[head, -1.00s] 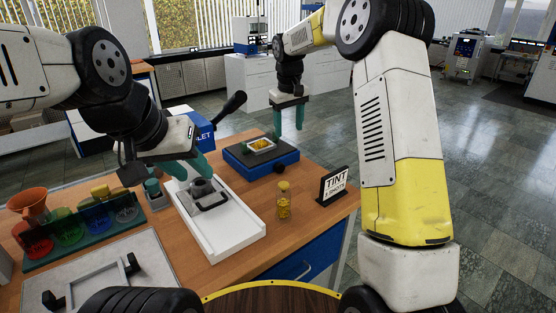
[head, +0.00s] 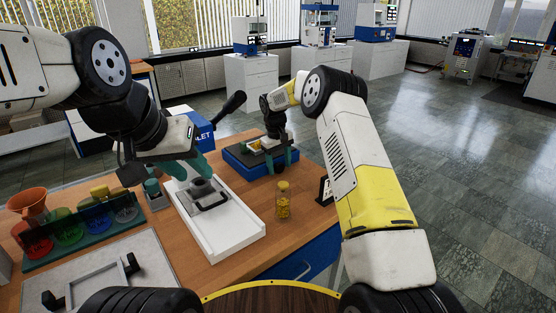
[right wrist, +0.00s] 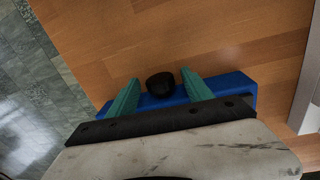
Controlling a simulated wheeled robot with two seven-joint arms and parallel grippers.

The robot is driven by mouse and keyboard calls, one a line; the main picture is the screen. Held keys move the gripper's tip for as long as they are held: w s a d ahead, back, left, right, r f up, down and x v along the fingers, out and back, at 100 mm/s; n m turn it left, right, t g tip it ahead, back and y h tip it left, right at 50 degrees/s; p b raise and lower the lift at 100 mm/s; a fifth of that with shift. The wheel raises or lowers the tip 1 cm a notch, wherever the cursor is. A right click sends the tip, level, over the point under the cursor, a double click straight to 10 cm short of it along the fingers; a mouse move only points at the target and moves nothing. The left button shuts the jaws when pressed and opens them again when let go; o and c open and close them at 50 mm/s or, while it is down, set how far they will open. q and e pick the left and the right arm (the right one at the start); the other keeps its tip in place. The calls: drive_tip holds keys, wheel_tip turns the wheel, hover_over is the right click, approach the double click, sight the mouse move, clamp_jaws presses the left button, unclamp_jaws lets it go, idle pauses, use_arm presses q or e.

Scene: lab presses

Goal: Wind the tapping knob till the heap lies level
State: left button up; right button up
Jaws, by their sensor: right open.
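The tapping device is a blue box (head: 234,163) with a dark top on the wooden table. A small tray with a yellow heap (head: 256,145) sits on it, partly hidden by my right gripper (head: 281,165). The black tapping knob (right wrist: 160,84) shows in the right wrist view on the blue box's side. My right gripper's teal fingers (right wrist: 161,93) are open, one on each side of the knob, with gaps showing. My left gripper (head: 198,167) is over the white tray, by a grey round piece with a handle (head: 209,195); its opening is unclear.
A yellow-filled vial (head: 283,201) stands in front of the blue box, near my right arm. A white tray (head: 237,238) lies left of it. A rack of coloured beakers (head: 80,232) is at the left. A sign (head: 325,190) is mostly hidden behind my right arm.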

drive_tip(key=shift+f, duration=0.25)
clamp_jaws()
drive_tip(key=shift+w+d+g+y, duration=0.15)
drive_tip(key=shift+d+g+y, duration=0.1)
drive_tip(key=shift+g+y, duration=0.95)
drive_tip(key=shift+y, duration=0.5)
unclamp_jaws()
